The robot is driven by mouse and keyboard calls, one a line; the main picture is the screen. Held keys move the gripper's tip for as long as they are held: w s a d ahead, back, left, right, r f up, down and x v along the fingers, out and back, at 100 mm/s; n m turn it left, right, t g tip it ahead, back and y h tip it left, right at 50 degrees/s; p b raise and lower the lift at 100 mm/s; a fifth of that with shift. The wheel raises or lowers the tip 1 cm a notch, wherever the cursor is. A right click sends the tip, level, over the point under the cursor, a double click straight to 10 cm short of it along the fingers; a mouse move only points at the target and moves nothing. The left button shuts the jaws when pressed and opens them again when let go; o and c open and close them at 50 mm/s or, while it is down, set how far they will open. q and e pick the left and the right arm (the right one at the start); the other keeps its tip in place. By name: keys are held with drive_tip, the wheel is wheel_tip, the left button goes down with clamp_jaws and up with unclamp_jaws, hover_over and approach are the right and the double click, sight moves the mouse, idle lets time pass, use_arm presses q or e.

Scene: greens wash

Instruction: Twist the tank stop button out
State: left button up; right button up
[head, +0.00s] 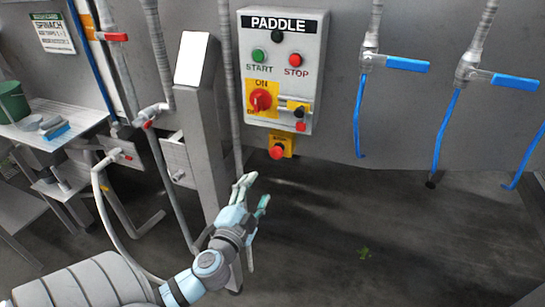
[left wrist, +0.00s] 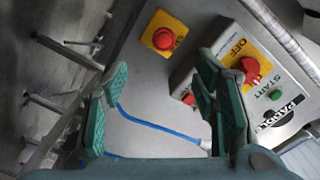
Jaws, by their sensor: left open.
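The tank stop button (head: 277,152) is a red mushroom head on a small yellow box (head: 289,142) below the paddle control box. In the left wrist view the red button (left wrist: 163,39) and its yellow box (left wrist: 178,28) show whole, above the gap between my fingers. My left gripper (head: 254,193) is open and empty, below and a little left of the button, and apart from it. Its teal fingers (left wrist: 160,85) stand well apart in the left wrist view. My right gripper is in neither view.
The paddle box (head: 282,85) above carries a green start button (head: 258,56), a red stop button (head: 295,59) and a red rotary switch (head: 260,100). A grey post (head: 205,140) stands left of it. Blue-handled valves (head: 408,64) with blue hoses are at right.

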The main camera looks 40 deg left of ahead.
sight(275, 155)
use_arm(q)
drive_tip(key=x, duration=0.4)
drive_tip(key=p+x, duration=0.1)
drive_tip(key=x, duration=0.4)
drive_tip(key=r+x, duration=0.1)
drive_tip(key=x, duration=0.3)
drive_tip(key=shift+w+p, duration=0.2)
drive_tip(key=shift+p, duration=0.1)
drive_tip(key=shift+w+a, duration=0.15)
drive_tip(key=shift+w, duration=0.25)
drive_tip(key=shift+c, duration=1)
drive_tip(key=c, duration=0.9)
